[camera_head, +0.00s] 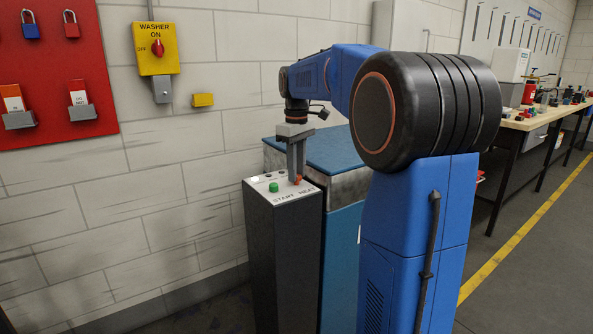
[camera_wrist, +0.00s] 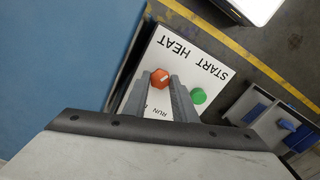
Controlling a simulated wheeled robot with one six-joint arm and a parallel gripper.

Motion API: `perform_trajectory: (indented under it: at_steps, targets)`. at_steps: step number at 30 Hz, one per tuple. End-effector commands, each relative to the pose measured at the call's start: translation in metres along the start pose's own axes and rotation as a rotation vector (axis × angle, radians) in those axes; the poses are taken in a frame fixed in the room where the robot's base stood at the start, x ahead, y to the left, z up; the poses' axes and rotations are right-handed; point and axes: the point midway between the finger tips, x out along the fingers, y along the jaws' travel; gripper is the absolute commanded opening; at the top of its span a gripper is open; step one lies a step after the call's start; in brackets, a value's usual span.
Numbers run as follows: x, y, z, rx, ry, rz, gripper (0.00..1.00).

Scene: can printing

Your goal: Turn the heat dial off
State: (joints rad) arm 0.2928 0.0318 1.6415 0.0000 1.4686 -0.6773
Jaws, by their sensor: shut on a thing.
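The heat dial is an orange-red knob with a pale pointer line, on the white panel of a dark pedestal. It shows in the wrist view (camera_wrist: 160,78) between my fingertips and in the head view (camera_head: 298,181) just under them. My gripper (camera_head: 296,174) points down from above the panel and is shut on the dial; its fingers also show in the wrist view (camera_wrist: 159,84). The panel reads "START" and "HEAT". A green button sits beside the dial (camera_head: 273,187). The small lettering around the dial is partly hidden by the fingers, so its setting cannot be read.
The dark pedestal (camera_head: 283,260) stands against a blue cabinet (camera_head: 330,149). A yellow box with a red washer switch (camera_head: 156,48) and a red lock board (camera_head: 60,100) hang on the wall. A workbench with clutter (camera_head: 530,119) runs along the right. The floor at right is clear.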

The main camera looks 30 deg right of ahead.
Motion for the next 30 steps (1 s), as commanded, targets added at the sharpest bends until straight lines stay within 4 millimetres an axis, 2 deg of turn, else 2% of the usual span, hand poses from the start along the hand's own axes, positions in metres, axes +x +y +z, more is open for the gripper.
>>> perform_trajectory:
  at_steps: [6,15,30]
  targets:
    - [-0.0006,0.0002,-0.0002,-0.185,0.001,0.001,0.02]
    - [-0.0007,0.0002,-0.0002,-0.366,0.001,0.002,0.02]
    - [-0.0007,0.0003,-0.0002,-0.451,0.001,0.002,0.02]
